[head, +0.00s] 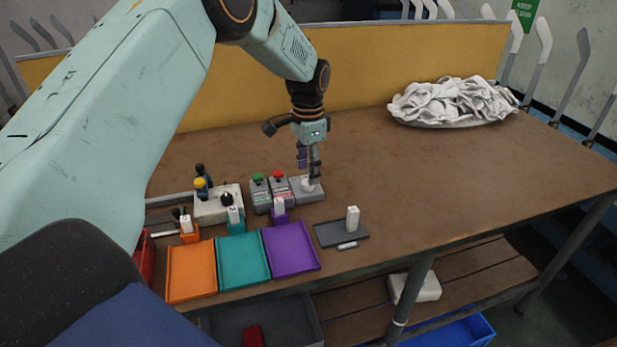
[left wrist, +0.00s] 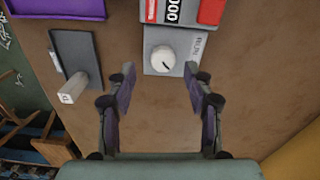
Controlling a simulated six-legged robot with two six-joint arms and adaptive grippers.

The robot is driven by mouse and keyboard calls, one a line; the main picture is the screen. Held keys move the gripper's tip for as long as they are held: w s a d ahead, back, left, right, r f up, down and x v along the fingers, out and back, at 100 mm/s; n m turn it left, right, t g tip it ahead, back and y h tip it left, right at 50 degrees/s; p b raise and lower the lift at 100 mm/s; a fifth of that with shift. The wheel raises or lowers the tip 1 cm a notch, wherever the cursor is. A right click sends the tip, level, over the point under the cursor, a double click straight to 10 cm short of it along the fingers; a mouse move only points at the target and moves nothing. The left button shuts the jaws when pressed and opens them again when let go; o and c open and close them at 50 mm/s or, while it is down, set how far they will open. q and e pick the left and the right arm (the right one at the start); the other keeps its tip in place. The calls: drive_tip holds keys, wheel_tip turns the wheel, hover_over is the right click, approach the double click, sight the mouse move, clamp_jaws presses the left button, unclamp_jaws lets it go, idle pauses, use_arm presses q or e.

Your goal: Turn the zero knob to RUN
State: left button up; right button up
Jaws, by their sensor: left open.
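The zero knob (left wrist: 162,59) is a round white dial on a small grey box (left wrist: 152,36). A short dark mark on it slants to the lower right in the left wrist view, and the lettering RUN (left wrist: 197,46) stands at the box's right edge there. In the head view the knob (head: 309,186) is partly hidden by my left gripper (head: 309,165), which points down just above it. My left gripper (left wrist: 160,86) is open and empty, its fingers on either side of the knob's line but apart from it. My right gripper is not in view.
Boxes with a green button (head: 258,177) and a red button (head: 278,175) stand left of the knob box. Orange (head: 191,272), teal (head: 243,260) and purple (head: 290,249) trays lie in front. A dark plate (head: 330,236) bears a white block. The table's right side is clear up to the sock pile (head: 450,100).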

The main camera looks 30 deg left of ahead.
sight(307, 181)
use_arm(q)
drive_tip(key=f, duration=0.2)
drive_tip(key=shift+w+a+f, duration=0.15)
drive_tip(key=shift+a+f, duration=0.05)
drive_tip(key=shift+f, duration=0.55)
drive_tip(key=shift+d+r, duration=0.2)
drive_tip(key=shift+a+f, duration=0.2)
drive_tip(key=c, duration=0.5)
drive_tip(key=shift+r, duration=0.1)
clamp_jaws()
